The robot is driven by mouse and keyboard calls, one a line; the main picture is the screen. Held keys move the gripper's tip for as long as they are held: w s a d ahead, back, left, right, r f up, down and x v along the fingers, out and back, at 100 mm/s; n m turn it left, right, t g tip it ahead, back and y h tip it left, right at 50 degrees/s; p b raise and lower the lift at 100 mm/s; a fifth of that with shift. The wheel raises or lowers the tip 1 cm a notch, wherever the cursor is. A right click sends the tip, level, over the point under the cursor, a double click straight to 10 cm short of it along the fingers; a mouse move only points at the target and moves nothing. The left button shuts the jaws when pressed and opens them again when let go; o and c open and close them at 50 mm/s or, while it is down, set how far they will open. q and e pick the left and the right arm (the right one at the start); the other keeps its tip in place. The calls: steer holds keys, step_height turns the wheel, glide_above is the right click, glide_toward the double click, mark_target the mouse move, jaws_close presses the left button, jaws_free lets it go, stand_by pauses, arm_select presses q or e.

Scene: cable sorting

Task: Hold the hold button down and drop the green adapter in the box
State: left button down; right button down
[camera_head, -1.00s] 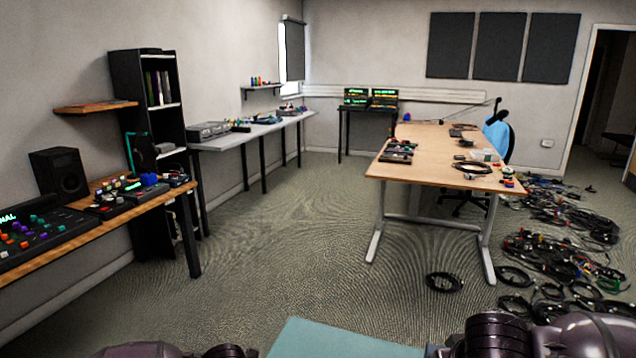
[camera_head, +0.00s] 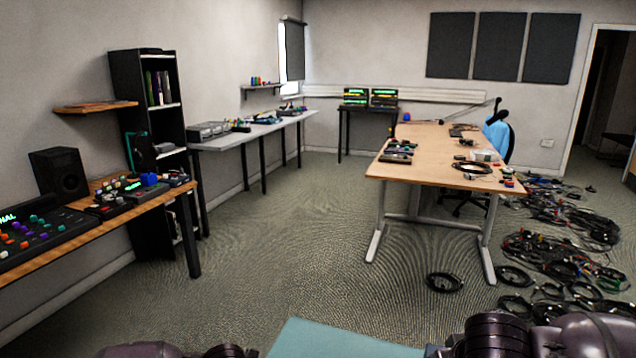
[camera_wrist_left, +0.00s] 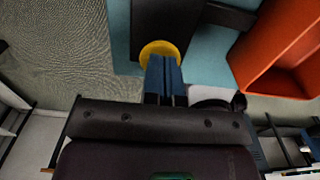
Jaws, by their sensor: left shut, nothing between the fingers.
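In the left wrist view, my left gripper (camera_wrist_left: 162,62) is shut and empty. Its dark blue fingers overlap the near part of a round yellow button (camera_wrist_left: 158,47) on a dark block (camera_wrist_left: 165,18). I cannot tell whether the tips press it or are just above it. An orange-red open box (camera_wrist_left: 276,45) stands to the right of the button on a teal surface (camera_wrist_left: 208,55). The same teal surface shows at the bottom of the head view (camera_head: 340,340). Neither gripper shows in the head view. I do not see the green adapter in any view.
In the head view, a wooden desk (camera_head: 450,172) with cables stands to the right. Coiled cables (camera_head: 560,250) lie on the floor beside it. A bench with control panels (camera_head: 45,235) runs along the left wall. The carpet (camera_head: 290,220) between is clear.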

arm_select(q)
steer(key=shift+s+f, duration=0.1)
steer(key=shift+f, duration=0.7)
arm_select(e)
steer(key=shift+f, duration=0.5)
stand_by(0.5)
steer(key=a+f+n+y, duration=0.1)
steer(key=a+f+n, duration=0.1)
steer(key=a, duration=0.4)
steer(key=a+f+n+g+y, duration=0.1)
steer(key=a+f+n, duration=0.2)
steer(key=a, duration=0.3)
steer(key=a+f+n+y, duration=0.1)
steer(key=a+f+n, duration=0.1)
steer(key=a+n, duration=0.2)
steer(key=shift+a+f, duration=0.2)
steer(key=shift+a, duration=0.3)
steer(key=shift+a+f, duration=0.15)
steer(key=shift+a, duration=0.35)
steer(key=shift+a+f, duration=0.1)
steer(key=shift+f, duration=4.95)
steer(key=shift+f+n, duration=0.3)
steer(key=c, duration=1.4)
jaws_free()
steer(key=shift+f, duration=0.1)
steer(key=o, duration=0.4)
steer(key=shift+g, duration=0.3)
